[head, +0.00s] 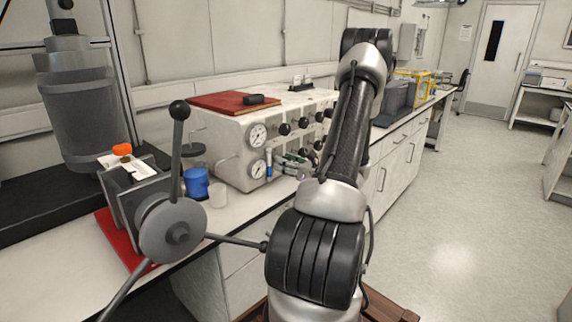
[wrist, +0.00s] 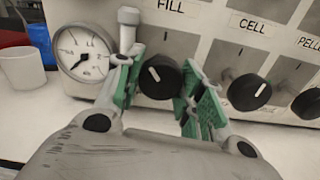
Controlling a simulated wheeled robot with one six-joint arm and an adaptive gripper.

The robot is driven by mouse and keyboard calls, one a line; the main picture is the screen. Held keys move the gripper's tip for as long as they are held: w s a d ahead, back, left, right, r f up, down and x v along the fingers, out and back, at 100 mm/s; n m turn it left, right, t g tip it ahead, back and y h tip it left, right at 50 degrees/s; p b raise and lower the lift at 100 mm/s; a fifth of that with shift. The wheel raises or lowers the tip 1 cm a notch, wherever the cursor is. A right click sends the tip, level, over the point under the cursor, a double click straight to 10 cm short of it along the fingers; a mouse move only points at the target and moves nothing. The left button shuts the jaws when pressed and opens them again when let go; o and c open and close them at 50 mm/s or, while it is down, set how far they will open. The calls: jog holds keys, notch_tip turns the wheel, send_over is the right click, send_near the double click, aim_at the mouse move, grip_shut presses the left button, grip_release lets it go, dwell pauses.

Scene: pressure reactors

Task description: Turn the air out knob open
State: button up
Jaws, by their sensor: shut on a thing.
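A white control box (head: 227,150) with gauges and rows of black knobs stands on the bench in the head view. In the wrist view, a round black knob (wrist: 160,78) with a short white mark sits below the FILL label. The white mark leans a little to the left of upright. My gripper (wrist: 158,86) has its green-padded fingers on either side of this knob, shut on it. I cannot read an "air out" label in either view. In the head view my gripper (head: 295,159) is small at the panel's lower row, partly hidden by my arm.
A pressure gauge (wrist: 83,53) is close left of the fingers, and the CELL knob (wrist: 249,92) is close right. A white cup (wrist: 22,69) stands further left. In the head view, a grey lever wheel (head: 158,232) stands at the front left.

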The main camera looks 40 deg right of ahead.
jog(key=n, duration=0.4)
jog(key=shift+n, duration=0.3)
jog(key=n, duration=0.3)
jog(key=shift+d+n, duration=0.1)
jog(key=shift+n, duration=0.3)
jog(key=n, duration=0.4)
jog(key=shift+n, duration=1.8)
jog(key=o, duration=1)
jog(key=shift+s, duration=0.1)
jog(key=s, duration=0.8)
jog(key=s+d, duration=0.1)
jog(key=s, duration=0.2)
jog(key=shift+s, duration=0.4)
